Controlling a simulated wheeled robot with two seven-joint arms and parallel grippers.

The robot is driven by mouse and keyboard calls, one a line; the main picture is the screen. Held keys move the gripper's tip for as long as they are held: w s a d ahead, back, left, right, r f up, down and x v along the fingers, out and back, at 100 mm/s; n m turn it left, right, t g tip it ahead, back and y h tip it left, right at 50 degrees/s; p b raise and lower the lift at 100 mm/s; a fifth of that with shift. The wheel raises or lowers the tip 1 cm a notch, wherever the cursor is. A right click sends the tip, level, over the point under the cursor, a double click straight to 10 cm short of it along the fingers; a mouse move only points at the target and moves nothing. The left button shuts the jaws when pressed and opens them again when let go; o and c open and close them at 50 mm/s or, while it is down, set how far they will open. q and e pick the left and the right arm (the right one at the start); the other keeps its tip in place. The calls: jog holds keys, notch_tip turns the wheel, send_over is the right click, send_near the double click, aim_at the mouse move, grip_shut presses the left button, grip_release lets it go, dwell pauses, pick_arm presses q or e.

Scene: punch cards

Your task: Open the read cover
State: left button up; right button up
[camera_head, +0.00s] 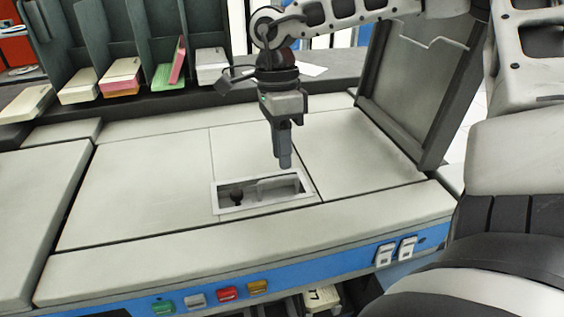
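A light beige machine top holds a flat cover panel (150,180). A rectangular recess with a pale rim (262,207) is set near its front edge, with a handle-like bar (275,187) and a small dark knob inside. My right gripper (285,164) points down just above and behind the recess, apparently not touching it. Its fingers look close together, nearly in line with my view, so their gap is unclear. Nothing shows held in it. To the right, a panel (415,85) in a dark frame stands raised and tilted. My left gripper is not in view.
Card slots at the back left hold stacks of white, pink and green cards (170,72). A blue front strip carries coloured buttons (227,294) and two white switches (396,250). My own arm and body fill the right side.

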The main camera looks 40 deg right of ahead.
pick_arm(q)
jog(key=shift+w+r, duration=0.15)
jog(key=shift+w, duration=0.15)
pick_arm(e)
jog(key=shift+x, duration=1.7)
